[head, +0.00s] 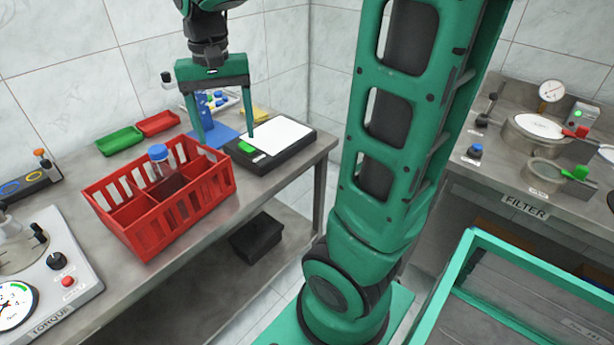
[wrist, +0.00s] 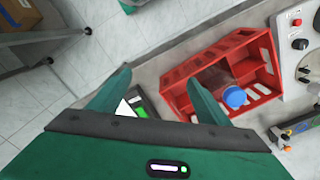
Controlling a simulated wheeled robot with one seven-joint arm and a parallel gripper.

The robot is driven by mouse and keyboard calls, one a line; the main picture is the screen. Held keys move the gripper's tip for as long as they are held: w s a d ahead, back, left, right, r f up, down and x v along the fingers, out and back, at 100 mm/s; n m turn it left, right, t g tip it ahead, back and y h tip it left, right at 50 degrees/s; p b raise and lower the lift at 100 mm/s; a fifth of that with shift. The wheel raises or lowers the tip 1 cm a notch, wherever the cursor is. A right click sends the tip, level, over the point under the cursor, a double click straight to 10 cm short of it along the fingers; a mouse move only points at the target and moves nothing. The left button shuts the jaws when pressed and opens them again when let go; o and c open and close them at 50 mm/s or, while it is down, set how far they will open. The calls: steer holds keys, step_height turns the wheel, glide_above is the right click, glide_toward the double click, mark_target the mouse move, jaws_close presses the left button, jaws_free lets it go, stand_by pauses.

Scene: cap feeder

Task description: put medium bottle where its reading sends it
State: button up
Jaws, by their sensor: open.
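A bottle with a blue cap (head: 157,153) and dark contents stands in the red divided crate (head: 151,233) on the left table. Its blue cap (wrist: 234,97) also shows in the wrist view inside the crate. Which size it is I cannot tell. A black scale with a white plate (head: 276,136) and a small green display (head: 247,147) sits right of the crate. My gripper (head: 225,134) is open and empty above the table, behind the crate and by the scale. In the wrist view its two fingers (wrist: 155,92) are spread apart, with the crate beyond.
A green tray (head: 120,141) and a red tray (head: 158,123) lie at the back of the table. A torque device (head: 60,268) stands front left. A filter bench (head: 525,207) is at right. A teal-framed bin (head: 520,262) is front right.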

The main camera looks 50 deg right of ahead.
steer(key=s+d+f, duration=0.3)
steer(key=s+f, duration=0.1)
steer(key=s, duration=0.6)
steer(key=s+d+f+n, duration=0.1)
steer(key=s+d+f, duration=0.2)
steer(key=s, duration=0.7)
steer(key=shift+f, duration=0.35)
steer(key=shift+d, duration=0.1)
steer(key=shift+w+f, duration=0.25)
steer(key=shift+w, duration=0.4)
